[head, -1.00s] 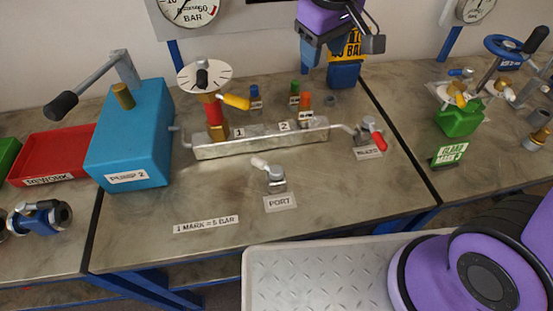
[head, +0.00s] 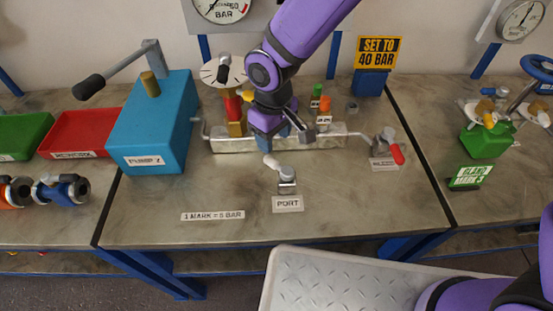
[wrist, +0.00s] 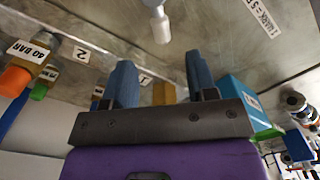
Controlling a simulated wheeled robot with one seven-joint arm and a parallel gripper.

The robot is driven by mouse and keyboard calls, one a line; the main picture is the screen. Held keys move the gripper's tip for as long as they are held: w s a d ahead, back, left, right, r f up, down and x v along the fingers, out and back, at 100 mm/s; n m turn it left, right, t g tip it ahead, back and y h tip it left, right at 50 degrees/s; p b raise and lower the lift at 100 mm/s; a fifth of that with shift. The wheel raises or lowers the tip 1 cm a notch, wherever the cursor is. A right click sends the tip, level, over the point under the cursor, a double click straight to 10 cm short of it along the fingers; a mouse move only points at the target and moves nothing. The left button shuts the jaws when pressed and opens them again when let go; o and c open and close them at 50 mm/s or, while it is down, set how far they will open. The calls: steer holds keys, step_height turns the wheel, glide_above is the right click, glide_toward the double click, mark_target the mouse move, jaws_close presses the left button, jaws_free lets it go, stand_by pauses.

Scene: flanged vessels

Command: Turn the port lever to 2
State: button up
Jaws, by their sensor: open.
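The port lever (head: 286,178) is a small grey valve with a white handle, behind the PORT label (head: 287,204). Its handle points back and slightly left in the head view. The white handle (wrist: 160,25) also shows at the top of the wrist view. My gripper (head: 286,138) is above the metal manifold block (head: 235,144), behind the port lever and apart from it. Its blue-padded fingers (wrist: 160,82) are spread and empty. The number plates 2 (wrist: 82,54) and 1 (wrist: 143,78) show in the wrist view; my gripper hides them in the head view.
A blue pump (head: 150,125) with a long handle stands left. A red-handled valve (head: 388,148) is right of the port lever.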

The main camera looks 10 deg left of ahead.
mark_target(274, 160)
step_height(274, 160, down, 9)
steer(key=shift+r, duration=0.1)
stand_by(0.3)
jaws_close()
